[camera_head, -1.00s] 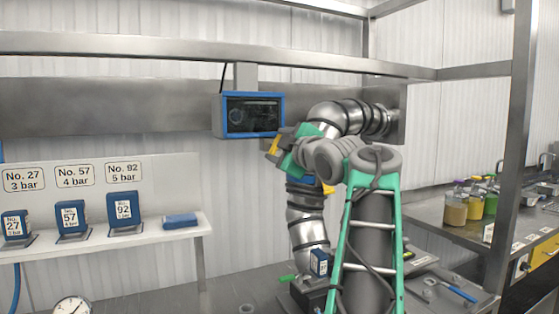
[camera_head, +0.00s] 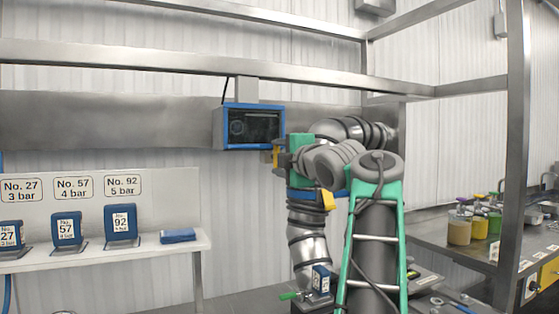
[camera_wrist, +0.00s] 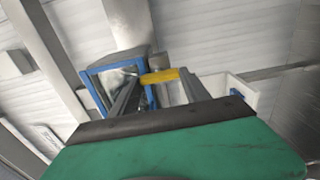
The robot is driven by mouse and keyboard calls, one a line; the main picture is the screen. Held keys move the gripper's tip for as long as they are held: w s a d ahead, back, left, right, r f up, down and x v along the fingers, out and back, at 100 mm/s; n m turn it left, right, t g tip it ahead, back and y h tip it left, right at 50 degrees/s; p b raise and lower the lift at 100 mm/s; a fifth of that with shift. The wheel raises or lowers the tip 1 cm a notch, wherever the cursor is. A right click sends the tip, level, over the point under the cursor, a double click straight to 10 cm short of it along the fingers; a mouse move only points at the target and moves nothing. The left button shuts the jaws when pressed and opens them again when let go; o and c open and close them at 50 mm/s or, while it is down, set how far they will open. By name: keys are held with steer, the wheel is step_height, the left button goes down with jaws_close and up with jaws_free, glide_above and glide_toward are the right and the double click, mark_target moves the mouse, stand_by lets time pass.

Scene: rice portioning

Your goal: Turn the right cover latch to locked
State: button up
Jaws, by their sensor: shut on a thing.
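A yellow latch (camera_head: 328,200) sits at the right side of a blue band (camera_head: 303,193) on the ribbed steel column, partly behind my arm. My gripper (camera_head: 277,156) is to the upper left of it, apart from it in the picture. It is shut on a yellow bar-like piece, which shows between the two grey fingers in the wrist view (camera_wrist: 160,76). Whether this bar is fixed to anything is hidden. My green gripper body covers the lower part of the wrist view.
A blue-framed screen (camera_head: 252,126) hangs just left of my gripper, and close ahead in the wrist view. A shelf (camera_head: 140,250) with blue numbered blocks is at left. A steel bench (camera_head: 430,230) with filled jars is at right.

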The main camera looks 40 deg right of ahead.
steer(key=o, duration=1.4)
steer(key=b+v, duration=0.1)
steer(key=v, duration=0.6)
steer(key=shift+s+a, duration=0.2)
steer(key=shift+s, duration=0.2)
